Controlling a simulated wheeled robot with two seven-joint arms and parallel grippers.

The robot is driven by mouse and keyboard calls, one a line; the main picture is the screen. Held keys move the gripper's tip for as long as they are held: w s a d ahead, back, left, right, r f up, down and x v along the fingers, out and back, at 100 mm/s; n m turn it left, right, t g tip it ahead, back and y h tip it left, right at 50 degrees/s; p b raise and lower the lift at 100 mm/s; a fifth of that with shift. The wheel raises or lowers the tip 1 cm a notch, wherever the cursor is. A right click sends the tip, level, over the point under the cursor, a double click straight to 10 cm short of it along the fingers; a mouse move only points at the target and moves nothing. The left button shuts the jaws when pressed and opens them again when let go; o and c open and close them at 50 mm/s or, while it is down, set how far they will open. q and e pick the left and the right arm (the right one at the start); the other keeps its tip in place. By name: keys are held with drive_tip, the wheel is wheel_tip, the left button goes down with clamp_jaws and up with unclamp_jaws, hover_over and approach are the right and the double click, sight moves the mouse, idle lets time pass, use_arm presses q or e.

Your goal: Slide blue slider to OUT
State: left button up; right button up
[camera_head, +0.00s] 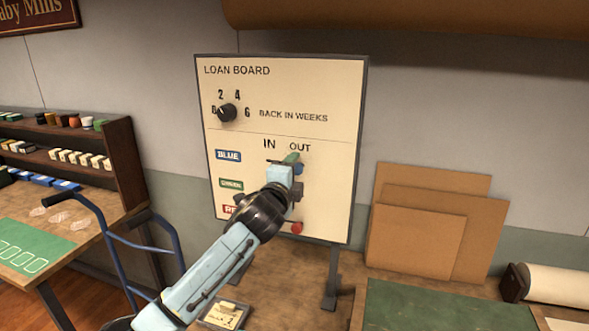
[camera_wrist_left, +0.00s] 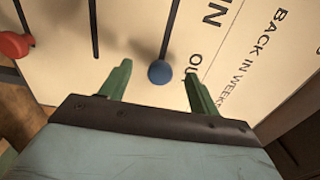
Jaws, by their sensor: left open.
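The loan board (camera_head: 340,200) stands upright with IN and OUT labels over its sliders. The blue slider's round knob (camera_head: 299,169) is below the OUT label, partly behind my left gripper (camera_head: 293,164). In the left wrist view the blue knob (camera_wrist_left: 160,72) sits at the OUT end of its dark slot, which runs away toward IN. My left gripper's green fingers (camera_wrist_left: 158,70) are open, one on each side of the knob, with a visible gap to both. The gripper hides most of the blue and green slots in the head view.
A red knob (camera_head: 297,228) is lower on the board, and a black dial (camera_head: 227,112) is at upper left. A blue hand truck (camera_head: 125,245) and shelf (camera_head: 125,160) stand left. Cardboard sheets (camera_head: 415,240) lean on the wall at right.

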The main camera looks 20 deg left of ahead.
use_arm(q)
drive_tip(key=s+p, duration=0.3)
drive_tip(key=s, duration=0.4)
drive_tip(key=shift+s+d, duration=0.2)
idle(0.6)
